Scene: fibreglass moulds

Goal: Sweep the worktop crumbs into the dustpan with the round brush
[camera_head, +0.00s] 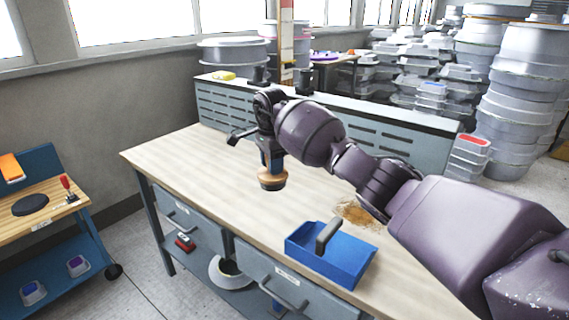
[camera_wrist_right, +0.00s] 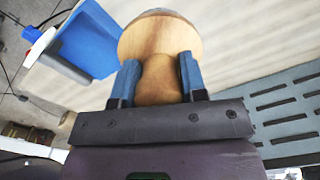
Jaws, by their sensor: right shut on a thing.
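My right gripper (camera_head: 271,160) is shut on the wooden handle of the round brush (camera_head: 272,182) and holds it over the worktop (camera_head: 210,160), left of the dustpan. In the right wrist view the blue fingers (camera_wrist_right: 157,82) grip the brush's pale wood (camera_wrist_right: 160,38) from both sides. The blue dustpan (camera_head: 345,270) with its dark handle lies near the worktop's front edge; it also shows in the right wrist view (camera_wrist_right: 92,38). Brown crumbs (camera_head: 355,213) lie in a patch behind the dustpan, partly beside my right arm. My left gripper is not in view.
A slatted grey panel (camera_head: 225,108) runs along the back of the worktop. Drawers and a lower shelf are below. A blue cart (camera_head: 40,215) stands at the left. The worktop's left part is clear.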

